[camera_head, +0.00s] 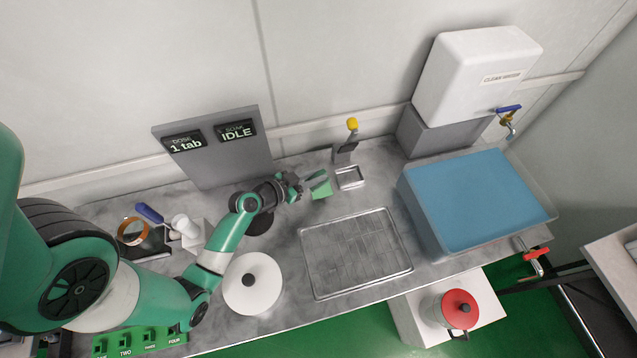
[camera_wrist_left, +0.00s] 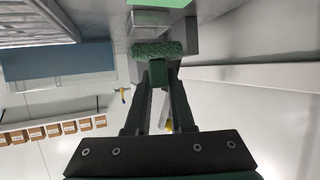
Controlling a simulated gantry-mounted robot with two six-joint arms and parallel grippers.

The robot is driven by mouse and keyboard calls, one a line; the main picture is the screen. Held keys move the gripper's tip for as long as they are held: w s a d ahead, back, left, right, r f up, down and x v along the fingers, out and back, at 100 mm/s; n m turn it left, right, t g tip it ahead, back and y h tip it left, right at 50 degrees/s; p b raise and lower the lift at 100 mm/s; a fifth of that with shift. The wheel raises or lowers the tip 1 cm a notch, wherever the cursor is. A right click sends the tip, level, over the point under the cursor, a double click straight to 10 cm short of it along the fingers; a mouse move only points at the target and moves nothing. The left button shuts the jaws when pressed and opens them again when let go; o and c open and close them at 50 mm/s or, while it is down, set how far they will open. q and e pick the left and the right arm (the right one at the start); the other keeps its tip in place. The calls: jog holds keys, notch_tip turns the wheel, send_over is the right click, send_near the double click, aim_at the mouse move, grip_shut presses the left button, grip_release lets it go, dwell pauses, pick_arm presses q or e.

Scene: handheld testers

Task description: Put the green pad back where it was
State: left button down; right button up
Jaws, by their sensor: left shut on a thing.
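My left gripper (camera_head: 302,186) reaches over the counter towards the back wall. In the left wrist view its two fingers (camera_wrist_left: 158,75) are closed on a small green block, the grip of a dark green, rough-textured pad (camera_wrist_left: 158,49). The pad sits just beyond the fingertips. In the head view the pad is small and partly hidden at the gripper's tips. A light green square (camera_head: 321,193) lies on the counter right by the tips and partly beneath them; its edge also shows at the top of the left wrist view. I cannot tell whether the pad touches it. My right gripper is not in view.
A small metal tray with a yellow-topped holder (camera_head: 350,178) stands just right of the green square. A wire-grid tray (camera_head: 318,287), a blue-filled basin (camera_head: 417,215) and a white round lidded pot (camera_head: 262,297) are nearby. A grey display panel (camera_head: 205,165) stands behind my arm.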

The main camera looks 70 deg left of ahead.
aim_at(318, 175)
pick_arm(q)
jog(key=f, duration=0.1)
jog(key=w+a+f, duration=0.1)
jog(key=f+b, duration=0.1)
jog(key=shift+w+a, duration=0.25)
jog(key=shift+a, duration=0.15)
jog(key=shift+w+a+f+b, duration=0.15)
jog(key=shift+f+b, duration=0.75)
jog(key=shift+f, duration=0.85)
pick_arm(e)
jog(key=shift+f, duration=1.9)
pick_arm(q)
jog(key=shift+f, duration=0.15)
jog(key=c, duration=0.8)
grip_release()
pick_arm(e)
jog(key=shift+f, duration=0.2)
